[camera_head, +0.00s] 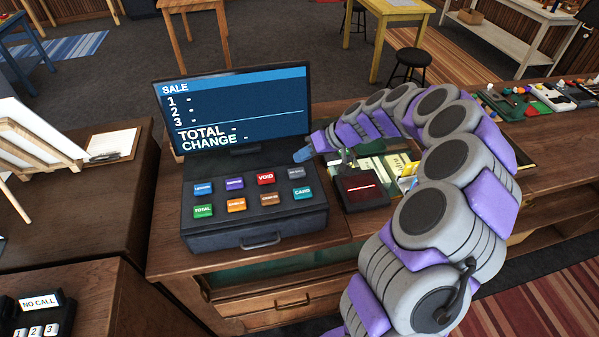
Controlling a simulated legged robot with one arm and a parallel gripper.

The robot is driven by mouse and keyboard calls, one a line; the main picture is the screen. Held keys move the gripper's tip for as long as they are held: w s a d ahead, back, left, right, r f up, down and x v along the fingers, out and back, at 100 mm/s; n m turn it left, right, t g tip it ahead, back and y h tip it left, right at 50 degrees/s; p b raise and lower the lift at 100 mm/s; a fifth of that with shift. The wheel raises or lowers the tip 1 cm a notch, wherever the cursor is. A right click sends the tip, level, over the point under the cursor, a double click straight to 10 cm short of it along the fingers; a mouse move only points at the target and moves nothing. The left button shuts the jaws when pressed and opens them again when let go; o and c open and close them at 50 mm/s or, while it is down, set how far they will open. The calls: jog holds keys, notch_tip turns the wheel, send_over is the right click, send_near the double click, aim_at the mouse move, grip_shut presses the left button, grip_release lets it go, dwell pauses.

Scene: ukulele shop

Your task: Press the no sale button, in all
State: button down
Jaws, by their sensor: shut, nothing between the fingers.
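The cash register (262,226) stands on the wooden counter, with two rows of coloured buttons on its sloped top. The grey no sale button (296,173) is at the right end of the upper row, beside the red VOID button (265,178); its small lettering is hard to read. The button is not visibly covered.
The register screen (236,112) shows SALE, TOTAL and CHANGE with no amounts. A teal CARD button (302,193) lies just below the grey one. A black scanner with a red line (358,188) stands right of the register. A NO CALL device (40,303) is at lower left.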

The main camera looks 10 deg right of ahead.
aim_at(297, 173)
jog(key=shift+a+f+b, duration=0.2)
jog(key=shift+f+b, duration=0.05)
jog(key=shift+f, duration=0.25)
jog(key=shift+a+f+b, duration=0.2)
jog(key=shift+f+b, duration=0.05)
jog(key=shift+f, duration=0.25)
jog(key=shift+a+f, duration=0.1)
jog(key=shift+a, duration=0.35)
jog(key=shift+d, duration=0.65)
jog(key=shift+a, duration=0.1)
jog(key=shift+a, duration=0.35)
jog(key=shift+d, duration=0.25)
jog(key=shift+a, duration=0.1)
